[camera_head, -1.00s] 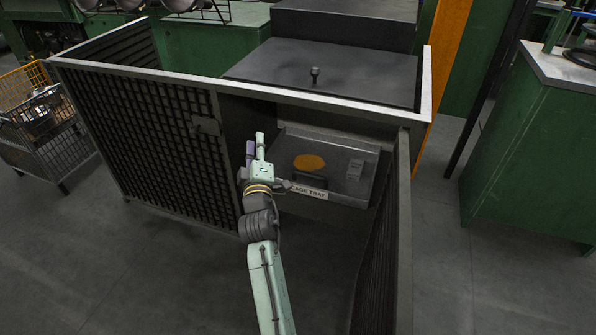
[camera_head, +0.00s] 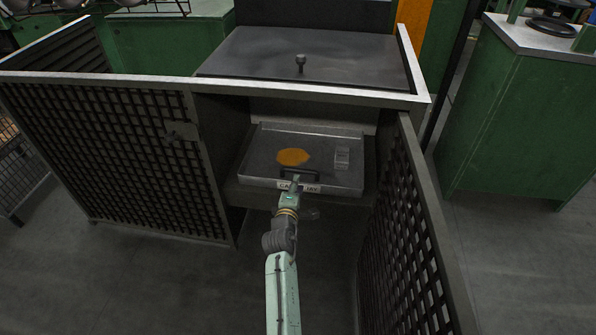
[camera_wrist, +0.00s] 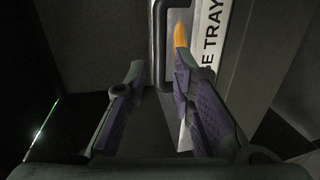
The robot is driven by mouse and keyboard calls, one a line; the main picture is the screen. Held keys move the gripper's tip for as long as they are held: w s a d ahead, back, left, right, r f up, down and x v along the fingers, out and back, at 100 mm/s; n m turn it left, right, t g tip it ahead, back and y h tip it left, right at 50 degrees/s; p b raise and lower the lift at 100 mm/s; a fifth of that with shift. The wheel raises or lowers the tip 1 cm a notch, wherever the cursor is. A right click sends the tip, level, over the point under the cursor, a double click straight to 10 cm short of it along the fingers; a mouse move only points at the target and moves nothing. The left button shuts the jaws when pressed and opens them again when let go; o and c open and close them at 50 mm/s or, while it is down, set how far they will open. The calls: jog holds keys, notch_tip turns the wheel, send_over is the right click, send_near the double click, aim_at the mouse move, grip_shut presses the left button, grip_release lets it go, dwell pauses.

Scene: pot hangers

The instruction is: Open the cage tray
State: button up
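The cage tray (camera_head: 352,183) is a shallow grey metal tray with a "CAGE TRAY" label on its front. It sits on a shelf inside the open cage, with an orange patch (camera_head: 293,156) inside it. Its dark bar handle (camera_head: 312,177) is at the front edge; it also shows in the wrist view (camera_wrist: 159,45). My gripper (camera_head: 295,183) is at the handle and covers part of the label. In the wrist view my gripper (camera_wrist: 158,68) has its purple fingers apart, with the handle bar lined up between them. I cannot tell whether either finger touches it.
A mesh door (camera_head: 412,235) stands open on the right, and a mesh panel (camera_head: 110,150) is on the left. A dark lid with a knob (camera_head: 300,62) lies on top. A green cabinet (camera_head: 510,130) stands at right. The floor in front is clear.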

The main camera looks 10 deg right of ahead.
aim_at(300, 171)
jog(key=b+x, duration=0.1)
jog(key=x, duration=0.7)
jog(key=shift+w+d+f, duration=0.1)
jog(key=shift+w, duration=0.2)
jog(key=shift+c, duration=0.3)
grip_shut()
